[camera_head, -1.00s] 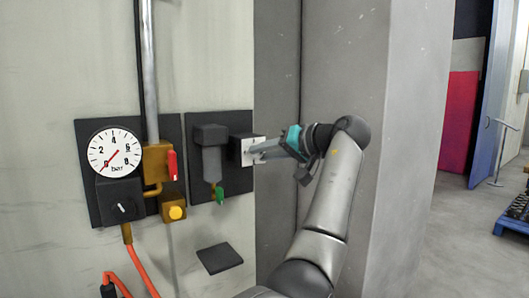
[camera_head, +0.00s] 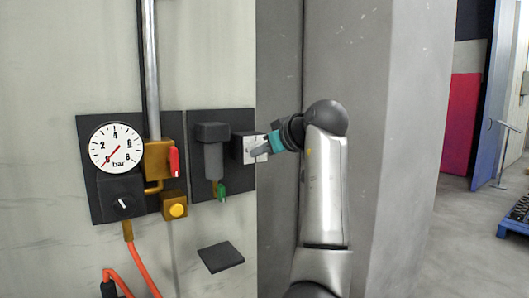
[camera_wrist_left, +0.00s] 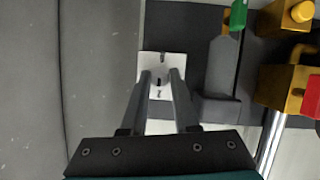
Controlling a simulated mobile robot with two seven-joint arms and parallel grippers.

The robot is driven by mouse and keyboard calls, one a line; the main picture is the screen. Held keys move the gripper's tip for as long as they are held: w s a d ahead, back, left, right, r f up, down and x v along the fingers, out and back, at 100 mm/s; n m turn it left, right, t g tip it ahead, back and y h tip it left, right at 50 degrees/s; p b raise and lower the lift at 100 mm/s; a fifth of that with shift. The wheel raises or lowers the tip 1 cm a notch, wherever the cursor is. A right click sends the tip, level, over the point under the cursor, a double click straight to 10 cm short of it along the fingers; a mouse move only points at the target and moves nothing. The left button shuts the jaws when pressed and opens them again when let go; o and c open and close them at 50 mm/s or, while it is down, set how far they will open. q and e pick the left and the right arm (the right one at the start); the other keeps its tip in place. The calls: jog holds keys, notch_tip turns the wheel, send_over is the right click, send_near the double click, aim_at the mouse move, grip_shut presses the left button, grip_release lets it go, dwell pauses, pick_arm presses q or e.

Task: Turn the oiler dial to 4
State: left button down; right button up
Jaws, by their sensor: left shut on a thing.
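The oiler dial is a small white square plate (camera_head: 247,144) on the front of a dark box on the right of the wall panel. It also shows in the left wrist view (camera_wrist_left: 150,66), with small dark marks that are too small to read. My left gripper (camera_head: 258,150) reaches it from the right. In the wrist view my left fingers (camera_wrist_left: 160,77) are shut on the dial's small knob (camera_wrist_left: 158,80) at the plate's middle. The fingers hide much of the knob, so I cannot tell its setting. The dark cylindrical oiler bowl (camera_head: 213,163) hangs just left of the dial. My right gripper is out of view.
A round pressure gauge (camera_head: 116,147) with a red needle near 0 is at left. Brass valve blocks (camera_head: 158,160) with a red handle and a green drain tap (camera_head: 222,190) sit between. A grey pillar (camera_head: 350,60) stands close behind my arm.

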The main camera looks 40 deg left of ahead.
pick_arm(q)
jog(key=shift+n, duration=0.4)
dwell(0.3)
jog(key=c, duration=0.7)
grip_release()
jog(key=shift+o, duration=0.2)
jog(key=v, duration=1.5)
jog(key=shift+s, duration=0.35)
